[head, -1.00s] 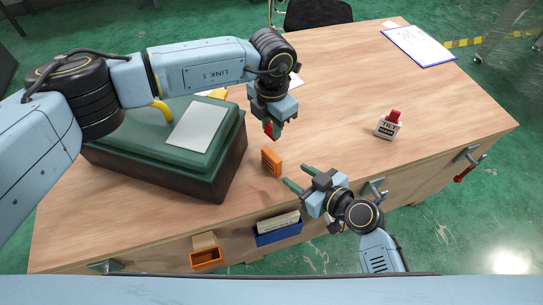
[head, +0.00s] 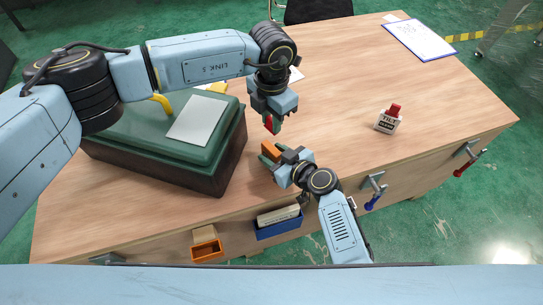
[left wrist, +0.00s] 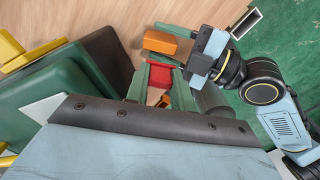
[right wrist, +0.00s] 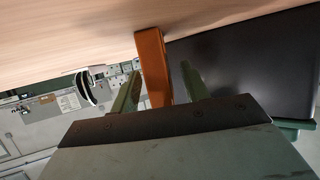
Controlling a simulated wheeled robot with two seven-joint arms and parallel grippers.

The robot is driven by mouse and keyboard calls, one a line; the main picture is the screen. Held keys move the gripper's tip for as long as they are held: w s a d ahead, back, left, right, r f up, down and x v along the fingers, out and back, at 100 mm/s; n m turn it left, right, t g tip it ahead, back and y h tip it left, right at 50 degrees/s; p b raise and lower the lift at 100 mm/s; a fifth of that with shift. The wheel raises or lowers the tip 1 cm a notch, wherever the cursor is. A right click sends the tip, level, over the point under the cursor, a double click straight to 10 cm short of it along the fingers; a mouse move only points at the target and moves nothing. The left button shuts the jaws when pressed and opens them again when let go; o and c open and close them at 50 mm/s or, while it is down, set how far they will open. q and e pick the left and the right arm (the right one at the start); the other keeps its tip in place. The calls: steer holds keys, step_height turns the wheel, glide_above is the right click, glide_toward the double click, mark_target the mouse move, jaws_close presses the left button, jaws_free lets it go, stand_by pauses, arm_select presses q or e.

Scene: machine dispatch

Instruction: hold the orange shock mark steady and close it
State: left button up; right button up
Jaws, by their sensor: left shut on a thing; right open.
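The orange shock mark (head: 270,149) stands on the table just right of the green-topped box; it also shows in the left wrist view (left wrist: 168,43) and the right wrist view (right wrist: 151,62). My right gripper (head: 266,154) is open at it, with one green finger on each side in the right wrist view; I cannot tell whether they touch it. My left gripper (head: 273,123) is shut on a small red piece (left wrist: 159,75) and holds it above and behind the mark, apart from it. The mark's lower part is hidden by the right gripper in the head view.
The green-topped box (head: 217,155) with a paper sheet (head: 197,120) stands close on the left. A white tilt mark (head: 387,124) with a red top stands to the right. A blue bin (head: 279,230) and an orange bin (head: 207,250) hang at the front edge. The table's right side is mostly clear.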

steer(key=shift+w+a+f, duration=0.2)
steer(key=shift+w+a, duration=0.15)
steer(key=shift+w, duration=0.05)
jaws_close()
